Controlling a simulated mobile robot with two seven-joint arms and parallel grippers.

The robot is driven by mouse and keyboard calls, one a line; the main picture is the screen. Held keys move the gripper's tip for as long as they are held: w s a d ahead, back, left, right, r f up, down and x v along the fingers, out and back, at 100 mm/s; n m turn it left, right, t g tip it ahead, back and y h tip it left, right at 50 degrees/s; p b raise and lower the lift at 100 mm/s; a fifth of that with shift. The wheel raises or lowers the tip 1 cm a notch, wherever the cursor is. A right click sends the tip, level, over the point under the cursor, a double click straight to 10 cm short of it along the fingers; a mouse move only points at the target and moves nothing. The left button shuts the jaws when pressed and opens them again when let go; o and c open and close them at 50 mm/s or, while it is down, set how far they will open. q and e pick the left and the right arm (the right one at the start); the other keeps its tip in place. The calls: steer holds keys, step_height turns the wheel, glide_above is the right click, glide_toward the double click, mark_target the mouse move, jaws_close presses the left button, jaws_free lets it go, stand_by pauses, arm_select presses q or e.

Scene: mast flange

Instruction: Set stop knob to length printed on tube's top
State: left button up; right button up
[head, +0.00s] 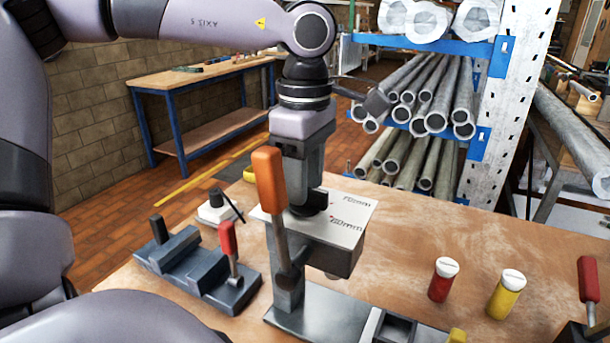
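A square grey metal piece with a pale top plate (352,208), likely the tube, stands at the bench's middle. Two labels ending in "mm" are printed on it, one dark and one reddish; their leading digits are too small to read surely. My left gripper (308,207) points straight down over the left part of this top. Its fingertips are dark and close together, and whether they hold anything is unclear. An orange-handled lever (269,180) stands in front, partly covering the gripper. I cannot clearly make out the stop knob. My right gripper is not in view.
A dark clamp fixture with a red handle (227,238) and a small white block with a black top (216,208) are at left. Red (441,282) and yellow (505,296) white-capped containers stand right, near another red handle (587,278).

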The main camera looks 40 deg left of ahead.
arm_select(q)
steer(key=shift+r, duration=3.6)
